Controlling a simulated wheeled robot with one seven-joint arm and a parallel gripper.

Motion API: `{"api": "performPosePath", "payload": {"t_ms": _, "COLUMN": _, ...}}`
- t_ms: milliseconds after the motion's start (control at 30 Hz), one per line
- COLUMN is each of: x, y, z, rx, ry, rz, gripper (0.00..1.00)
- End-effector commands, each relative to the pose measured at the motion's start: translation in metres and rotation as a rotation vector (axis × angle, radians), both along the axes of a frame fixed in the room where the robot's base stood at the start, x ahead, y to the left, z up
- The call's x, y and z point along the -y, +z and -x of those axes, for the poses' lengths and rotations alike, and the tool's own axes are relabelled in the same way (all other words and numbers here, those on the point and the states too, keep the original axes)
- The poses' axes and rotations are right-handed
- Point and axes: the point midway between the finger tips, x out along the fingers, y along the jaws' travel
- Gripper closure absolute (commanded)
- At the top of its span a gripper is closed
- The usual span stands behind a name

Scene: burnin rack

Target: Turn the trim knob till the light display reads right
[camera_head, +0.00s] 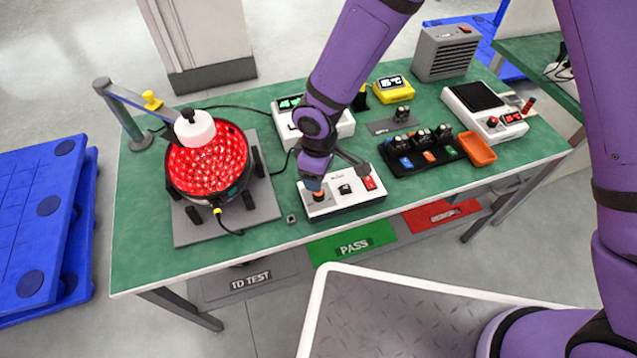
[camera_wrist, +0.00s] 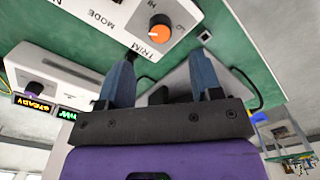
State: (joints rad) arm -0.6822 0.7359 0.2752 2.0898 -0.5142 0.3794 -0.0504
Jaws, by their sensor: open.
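The trim knob (camera_wrist: 160,28) is orange and round, marked TRIM, on a white control box (camera_wrist: 120,22). In the head view the box (camera_head: 352,200) sits at the table's front edge, the knob (camera_head: 319,196) at its left end, partly covered by my gripper (camera_head: 314,182). In the wrist view my gripper (camera_wrist: 164,76) is open and empty; the knob shows beyond the fingertips, not between them. A white unit behind has a small amber text display (camera_wrist: 33,105) and a green trace display (camera_wrist: 67,115); the text is too small to read surely.
A round fixture (camera_head: 212,160) with glowing red lights stands left, under a lamp-like arm (camera_head: 140,93). A black tray (camera_head: 420,155) of small modules, an orange bin (camera_head: 478,150) and a white meter (camera_head: 485,110) stand right. Green table (camera_head: 150,240) is bare at front left.

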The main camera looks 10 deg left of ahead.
Motion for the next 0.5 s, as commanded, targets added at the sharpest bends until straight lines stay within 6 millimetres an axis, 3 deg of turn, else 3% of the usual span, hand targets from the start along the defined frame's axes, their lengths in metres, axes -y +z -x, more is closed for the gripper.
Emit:
{"api": "performPosePath", "payload": {"t_ms": 200, "x": 0.0, "y": 0.027, "z": 0.0, "rx": 0.0, "ry": 0.0, "rz": 0.0, "gripper": 0.41}}
{"api": "performPosePath", "payload": {"t_ms": 500, "x": 0.0, "y": 0.034, "z": 0.0, "rx": 0.0, "ry": 0.001, "rz": 0.001, "gripper": 0.41}}
